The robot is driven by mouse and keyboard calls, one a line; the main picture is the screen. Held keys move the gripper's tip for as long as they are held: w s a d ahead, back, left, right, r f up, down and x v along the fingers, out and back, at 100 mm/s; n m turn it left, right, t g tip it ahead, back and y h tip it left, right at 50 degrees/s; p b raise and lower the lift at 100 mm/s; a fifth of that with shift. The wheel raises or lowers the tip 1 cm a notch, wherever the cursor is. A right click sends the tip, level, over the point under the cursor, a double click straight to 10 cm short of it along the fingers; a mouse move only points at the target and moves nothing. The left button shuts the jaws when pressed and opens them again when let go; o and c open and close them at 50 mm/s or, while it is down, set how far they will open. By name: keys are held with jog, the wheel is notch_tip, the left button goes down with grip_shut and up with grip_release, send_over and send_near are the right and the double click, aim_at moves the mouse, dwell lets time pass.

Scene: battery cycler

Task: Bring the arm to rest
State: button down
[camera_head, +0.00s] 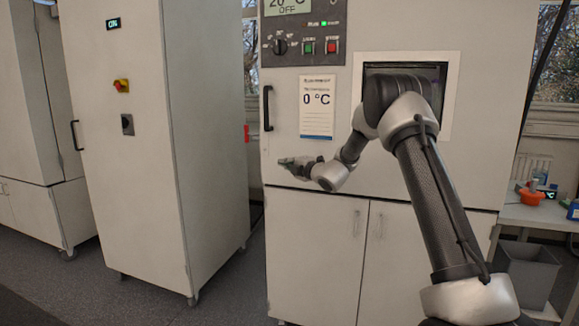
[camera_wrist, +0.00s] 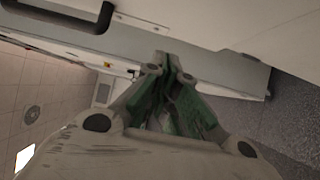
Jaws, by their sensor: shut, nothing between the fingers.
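My arm reaches up in front of the large grey cabinet (camera_head: 277,160) in the head view and folds down to the left. My gripper (camera_head: 284,162) is at its end, pointing left, in front of the cabinet's door below the black handle. The wrist view shows my gripper (camera_wrist: 163,60) with its green-padded fingers brought together at the tips and nothing between them. The head view shows the gripper small, partly behind my wrist.
A tall grey cabinet (camera_head: 125,190) with a red-yellow switch (camera_head: 121,86) stands at left. The cabinet before me has a control panel (camera_head: 303,35), a black handle (camera_head: 267,108) and a paper sign (camera_head: 317,107). A side table (camera_head: 540,215) and a bin (camera_head: 527,270) stand at right.

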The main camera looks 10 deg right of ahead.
jog(key=s+a+f+n+g+y, duration=0.1)
jog(key=s+a+f+n+g, duration=0.15)
jog(key=s+f+n, duration=0.45)
jog(key=s+a+f+n+g+y, duration=0.1)
jog(key=s+f+n+g+y, duration=0.2)
jog(key=s+n, duration=0.6)
jog(key=s+n+g+h, duration=0.2)
jog(key=s+n+g, duration=0.4)
jog(key=s+n, duration=0.65)
jog(key=s+d+r+n+h, duration=0.3)
jog(key=s+d+r+n, duration=0.1)
jog(key=s, duration=0.6)
jog(key=s+d+r+n+h, duration=0.3)
jog(key=s+d+n, duration=0.3)
jog(key=s+n, duration=0.3)
jog(key=s+d+r+n+h, duration=0.3)
jog(key=s+d+r+n, duration=0.2)
jog(key=s, duration=0.8)
jog(key=shift+s+d+r+n+h, duration=0.3)
jog(key=shift+d+n, duration=0.25)
jog(key=shift+n, duration=0.7)
